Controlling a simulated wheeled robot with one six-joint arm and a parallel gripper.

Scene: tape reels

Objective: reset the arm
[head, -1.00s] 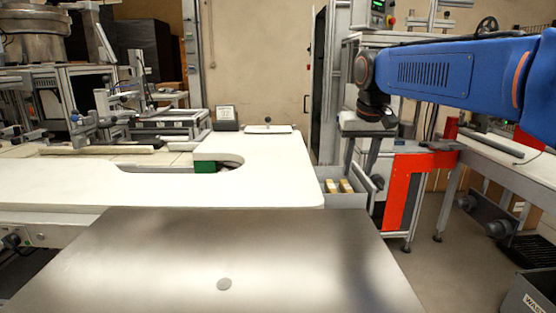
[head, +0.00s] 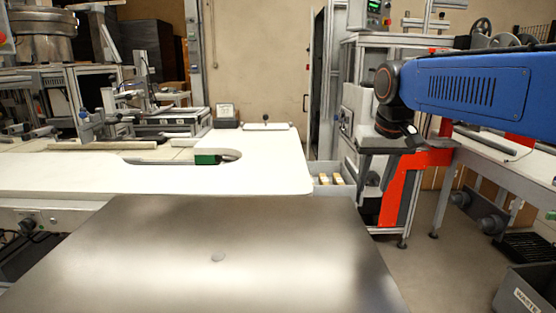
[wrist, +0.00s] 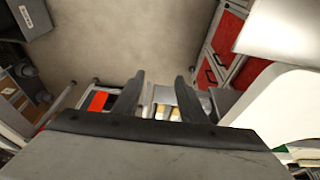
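My blue arm reaches in from the right edge of the head view. My gripper (head: 375,168) hangs below its wrist joint at the right, in front of the grey machine frame and the red panel. In the wrist view my gripper (wrist: 158,92) shows two dark fingers standing well apart. Nothing is between the fingertips, so it is open and empty. Floor and a row of equipment lie beyond the fingers.
A white worktable (head: 270,170) with a notch stands at centre left. A bare metal surface (head: 180,270) is in front. A grey bin (head: 328,185) with small boxes stands right of the table, near my gripper. A waste bin (head: 525,292) is at bottom right.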

